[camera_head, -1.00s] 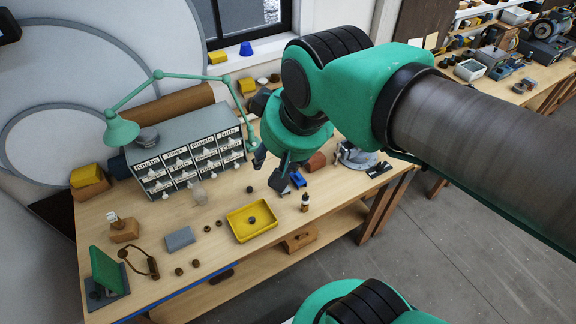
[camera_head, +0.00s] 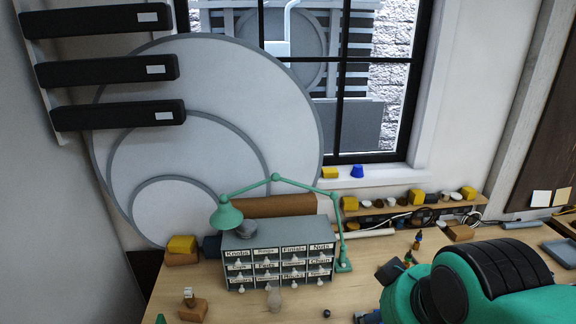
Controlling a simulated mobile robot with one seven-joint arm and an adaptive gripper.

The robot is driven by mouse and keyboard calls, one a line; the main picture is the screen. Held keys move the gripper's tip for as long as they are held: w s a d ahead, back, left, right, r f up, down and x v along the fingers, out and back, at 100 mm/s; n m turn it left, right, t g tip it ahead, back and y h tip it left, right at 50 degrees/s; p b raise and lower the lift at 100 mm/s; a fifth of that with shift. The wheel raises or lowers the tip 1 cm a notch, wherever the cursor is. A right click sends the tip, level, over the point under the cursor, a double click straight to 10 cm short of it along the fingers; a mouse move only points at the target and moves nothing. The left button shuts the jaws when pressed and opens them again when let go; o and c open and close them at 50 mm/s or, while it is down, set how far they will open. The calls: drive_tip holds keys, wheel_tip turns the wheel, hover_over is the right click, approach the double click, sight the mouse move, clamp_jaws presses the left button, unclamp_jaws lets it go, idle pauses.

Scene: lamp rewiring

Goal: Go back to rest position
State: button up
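My green arm (camera_head: 465,285) shows at the lower right of the head view, over the right part of the workbench. My gripper is not in view. The wooden workbench (camera_head: 235,308) runs along the bottom of the picture. A grey drawer cabinet (camera_head: 280,259) with labelled small drawers stands on it. A green desk lamp (camera_head: 227,215) reaches over the cabinet, with its base (camera_head: 343,266) at the cabinet's right. The front of the bench is cut off by the lower edge.
A wooden block with a bulb-like part (camera_head: 190,305) and a small dark knob (camera_head: 327,313) sit near the front. A shelf of small parts (camera_head: 400,210) lies at the back right, under the window (camera_head: 345,80).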

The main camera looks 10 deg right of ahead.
wheel_tip(320, 180, down, 17)
drive_tip(key=b, duration=1.6)
drive_tip(key=shift+f, duration=0.15)
